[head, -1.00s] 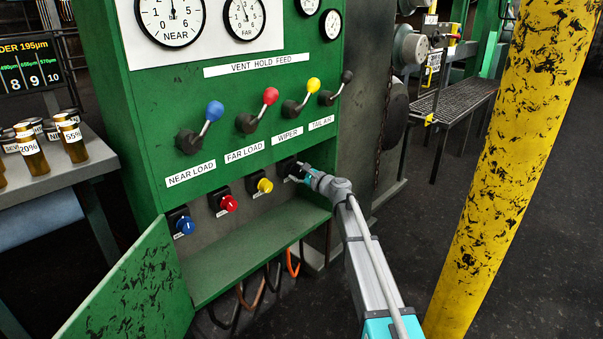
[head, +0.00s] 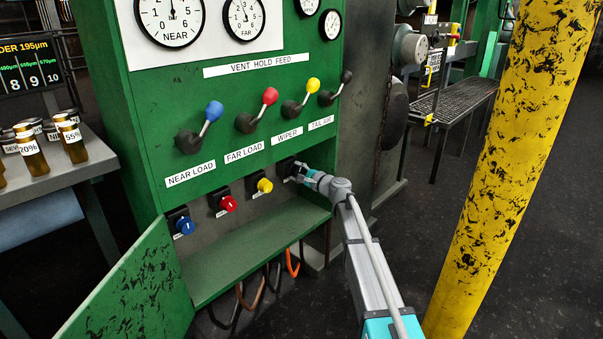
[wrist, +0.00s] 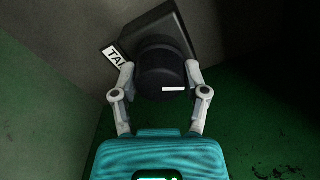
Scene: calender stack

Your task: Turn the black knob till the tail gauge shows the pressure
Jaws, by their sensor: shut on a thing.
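The black knob (wrist: 158,66) fills the middle of the wrist view, with a short white mark low on its right side. A label (wrist: 115,54) that begins "TA" is partly visible beside its square base. My gripper (wrist: 160,78) has one finger on each side of the knob and is shut on it. In the head view my gripper (head: 297,172) covers most of the knob, at the right end of the knob row. The tail gauge seems to be the small dial (head: 332,25) under the upper right corner of the panel; its reading is too small to tell.
Blue (head: 185,226), red (head: 229,203) and yellow (head: 265,185) knobs sit in a row to the left. Coloured levers (head: 270,96) stand above. An open green door (head: 130,285) hangs at the lower left. A yellow post (head: 510,150) stands right of my arm.

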